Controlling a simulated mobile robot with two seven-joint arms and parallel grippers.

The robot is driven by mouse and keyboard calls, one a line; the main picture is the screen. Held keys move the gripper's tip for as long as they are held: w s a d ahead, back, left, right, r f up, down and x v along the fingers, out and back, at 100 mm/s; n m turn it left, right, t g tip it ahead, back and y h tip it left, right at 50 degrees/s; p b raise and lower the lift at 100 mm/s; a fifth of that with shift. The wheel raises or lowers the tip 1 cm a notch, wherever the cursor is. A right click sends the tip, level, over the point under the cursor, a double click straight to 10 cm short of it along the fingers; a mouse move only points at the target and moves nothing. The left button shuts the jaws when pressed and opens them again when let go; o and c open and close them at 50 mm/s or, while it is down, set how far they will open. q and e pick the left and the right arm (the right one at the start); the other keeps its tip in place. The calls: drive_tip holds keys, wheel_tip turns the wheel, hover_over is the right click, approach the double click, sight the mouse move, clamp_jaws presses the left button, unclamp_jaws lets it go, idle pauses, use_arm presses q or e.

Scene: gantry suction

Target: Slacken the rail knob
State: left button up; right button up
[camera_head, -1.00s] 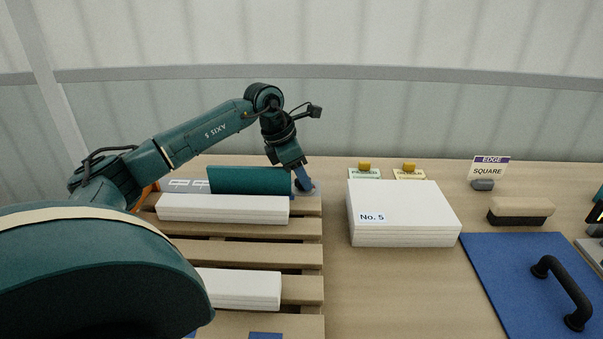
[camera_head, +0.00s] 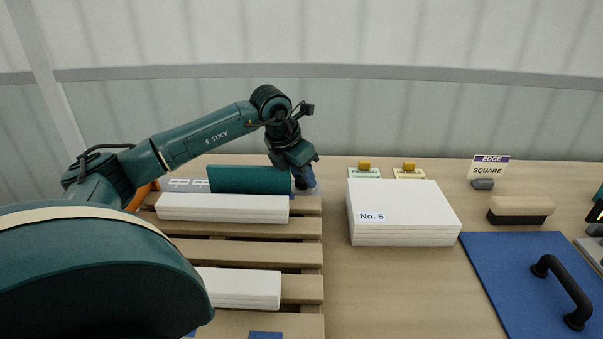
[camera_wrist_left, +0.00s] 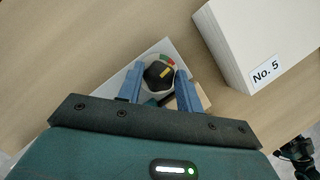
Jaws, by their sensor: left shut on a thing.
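The rail knob (camera_wrist_left: 158,74) is dark and faceted, with a round pale base bearing red, green and yellow marks in the left wrist view. My left gripper (camera_wrist_left: 160,80) has its blue fingers on either side of the knob and is shut on it. In the head view my left gripper (camera_head: 304,184) reaches down at the far right corner of the slatted pallet, beside the teal rail (camera_head: 247,180). The knob is mostly hidden there by the fingers.
A white stack labelled No. 5 (camera_head: 405,205) stands right of the pallet (camera_head: 245,254). White strips (camera_head: 222,207) lie on the pallet. Two yellow-topped tags (camera_head: 364,170) stand behind the stack. A blue board with a black handle (camera_head: 510,275) lies at right.

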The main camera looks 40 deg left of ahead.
use_arm(q)
drive_tip(key=shift+n+y, duration=0.3)
drive_tip(key=shift+n, duration=0.3)
drive_tip(key=o, duration=0.7)
drive_tip(key=shift+r, duration=0.1)
drive_tip(key=v, duration=1.3)
drive_tip(key=shift+s, duration=0.1)
